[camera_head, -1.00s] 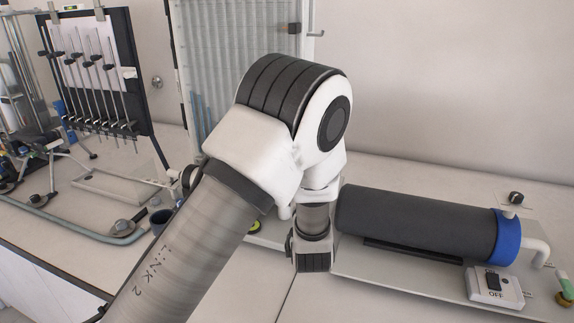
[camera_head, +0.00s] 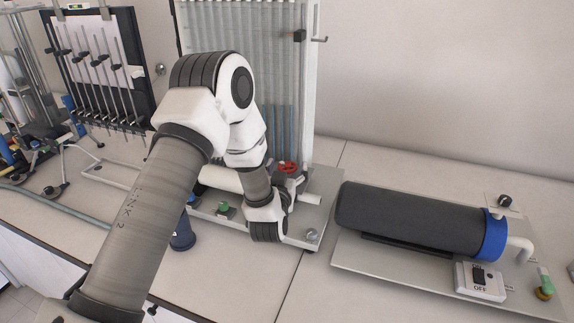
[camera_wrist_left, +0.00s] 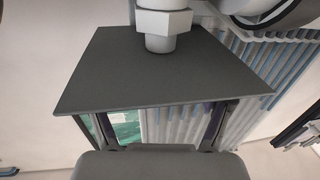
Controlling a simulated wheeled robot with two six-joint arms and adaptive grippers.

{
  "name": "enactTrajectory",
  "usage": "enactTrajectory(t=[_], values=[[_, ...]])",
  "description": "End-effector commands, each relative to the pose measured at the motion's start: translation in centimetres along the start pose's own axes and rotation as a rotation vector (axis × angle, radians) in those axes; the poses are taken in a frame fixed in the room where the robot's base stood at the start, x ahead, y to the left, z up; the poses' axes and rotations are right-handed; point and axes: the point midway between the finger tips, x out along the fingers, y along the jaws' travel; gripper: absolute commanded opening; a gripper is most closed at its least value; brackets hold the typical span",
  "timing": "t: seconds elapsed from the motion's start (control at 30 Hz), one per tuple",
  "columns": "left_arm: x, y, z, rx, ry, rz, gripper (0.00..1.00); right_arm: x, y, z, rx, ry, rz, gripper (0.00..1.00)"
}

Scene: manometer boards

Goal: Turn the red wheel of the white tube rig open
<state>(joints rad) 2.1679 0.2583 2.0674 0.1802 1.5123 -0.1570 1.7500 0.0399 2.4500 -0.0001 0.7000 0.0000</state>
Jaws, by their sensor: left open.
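The white tube rig (camera_head: 308,95) stands behind my left arm in the head view, with pale upright tubes and a white post at its right side. Its red wheel (camera_head: 287,167) sits low at the front of the tubes, just above and behind my left wrist. My left wrist hides part of the rig's base, and my left gripper's fingers are not clear there. In the left wrist view my left gripper (camera_wrist_left: 162,122) is open, two dark fingers apart, with pale tubes beyond. A dark grey plate (camera_wrist_left: 165,75) covers the upper part of that view. My right gripper is out of view.
A dark cylinder with a blue end ring (camera_head: 410,220) lies on a plate at the right, beside a white switch box (camera_head: 480,282). A black-and-white manometer board (camera_head: 95,65) stands at the left. A green knob (camera_head: 223,207) sits left of my wrist. Bench between the rigs is clear.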

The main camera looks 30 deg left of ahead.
Motion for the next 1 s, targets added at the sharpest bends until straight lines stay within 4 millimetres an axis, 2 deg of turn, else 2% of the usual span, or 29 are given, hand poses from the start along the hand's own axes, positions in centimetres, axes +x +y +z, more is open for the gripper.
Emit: enactTrajectory(t=[0.07,0.1,0.17,0.2,0.27,0.67,1.0], values=[[0.0,0.0,0.0,0.0,0.0,0.0,0.8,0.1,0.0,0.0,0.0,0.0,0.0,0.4],[0.0,0.0,0.0,0.0,0.0,0.0,0.73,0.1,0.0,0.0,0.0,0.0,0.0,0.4],[0.0,0.0,0.0,0.0,0.001,0.0,0.52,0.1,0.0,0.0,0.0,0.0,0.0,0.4],[0.0,0.0,0.0,0.0,0.001,0.0,0.38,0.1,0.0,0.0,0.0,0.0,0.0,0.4],[0.0,0.0,0.0,0.0,0.001,0.0,0.19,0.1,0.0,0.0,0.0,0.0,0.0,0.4],[0.0,0.1,0.1,0.0,0.002,-0.027,0.19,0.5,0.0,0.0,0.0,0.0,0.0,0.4],[0.0,0.3,0.2,0.001,0.006,-0.212,0.19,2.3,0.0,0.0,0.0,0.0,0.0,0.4]])
